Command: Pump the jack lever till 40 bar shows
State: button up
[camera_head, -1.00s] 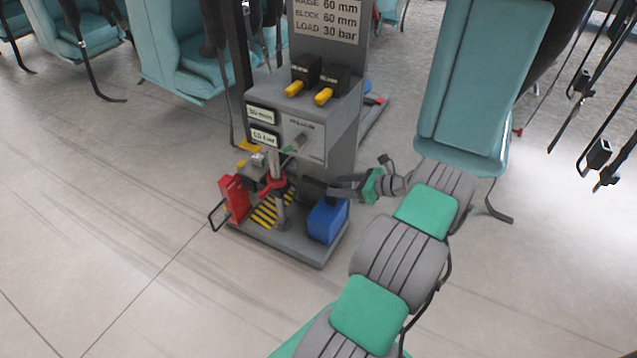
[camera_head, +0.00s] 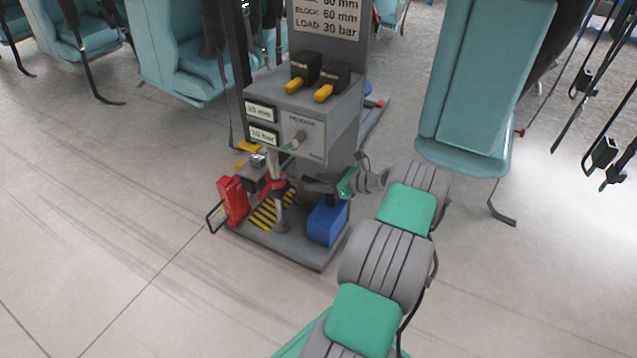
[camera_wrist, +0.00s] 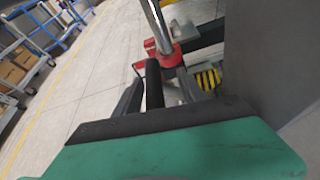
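The jack stand (camera_head: 318,130) has a grey console with two small displays. The upper display (camera_head: 260,111) ends in mm and seems to read 50. The lower display (camera_head: 263,134) ends in bar and seems to read 10, though the digits are blurred. Below stands a metal jack column (camera_head: 280,210) with a red collar (camera_head: 274,188). It also shows in the wrist view as a shiny rod (camera_wrist: 156,22). A black bar (camera_wrist: 154,84), apparently the lever grip, points toward the wrist camera. My gripper (camera_head: 312,184) is open, its fingers on either side of that bar (camera_wrist: 160,90), apparently apart from it.
A red block (camera_head: 232,202) and a blue box (camera_head: 327,221) stand on the jack base, on both sides of the column. Two yellow-handled switches (camera_head: 309,88) sit on the console. Teal seats (camera_head: 478,90) hang behind and to the right. The floor at left is clear.

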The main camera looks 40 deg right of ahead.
grip_shut()
dwell(0.6)
